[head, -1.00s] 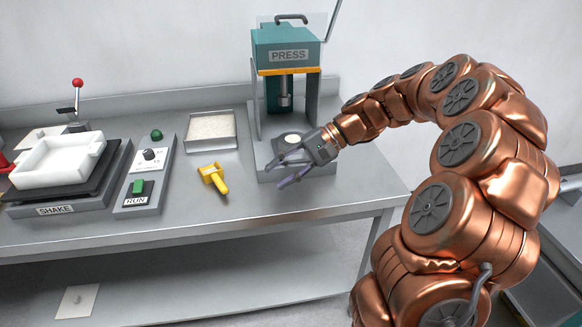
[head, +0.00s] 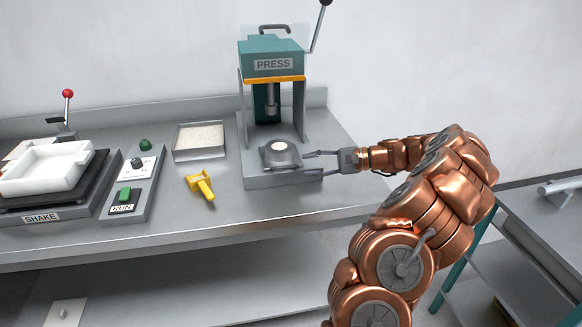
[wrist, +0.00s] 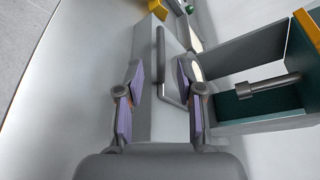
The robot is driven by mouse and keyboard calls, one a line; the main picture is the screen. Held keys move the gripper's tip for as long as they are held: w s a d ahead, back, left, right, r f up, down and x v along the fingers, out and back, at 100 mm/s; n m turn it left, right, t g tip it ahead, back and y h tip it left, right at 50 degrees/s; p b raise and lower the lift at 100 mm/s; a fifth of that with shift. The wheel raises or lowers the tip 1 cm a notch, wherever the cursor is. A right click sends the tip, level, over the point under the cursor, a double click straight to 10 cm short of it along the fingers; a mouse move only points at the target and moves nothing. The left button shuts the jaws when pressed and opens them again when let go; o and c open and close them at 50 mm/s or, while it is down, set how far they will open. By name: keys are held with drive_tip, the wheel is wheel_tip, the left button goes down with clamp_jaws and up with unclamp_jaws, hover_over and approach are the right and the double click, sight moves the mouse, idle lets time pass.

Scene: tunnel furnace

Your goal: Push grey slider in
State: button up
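The press (head: 272,63) stands at the back of the bench, with its plunger above the base. The grey slider (head: 284,159) lies on the press base under the plunger and carries a pale round disc (head: 279,146). A grey bar handle on it (wrist: 161,65) shows in the wrist view. My gripper (head: 309,162) is at the slider's right front side, low over the press base. It also shows in the wrist view (wrist: 160,78), fingers spread and open, with the handle bar seen between them. I cannot tell whether a finger touches the slider.
A yellow tool (head: 201,186) lies left of the press, in front of a tray of pale powder (head: 201,156). A RUN control box (head: 133,186) and the SHAKE unit (head: 46,216) stand further left. The bench front edge is clear.

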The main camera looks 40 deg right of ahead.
sight(290, 167)
drive_tip(key=x, duration=0.6)
drive_tip(key=shift+w+a+p, duration=0.1)
drive_tip(key=shift+a+p, duration=0.1)
drive_tip(key=shift+p, duration=0.15)
drive_tip(key=shift+f, duration=0.1)
clamp_jaws()
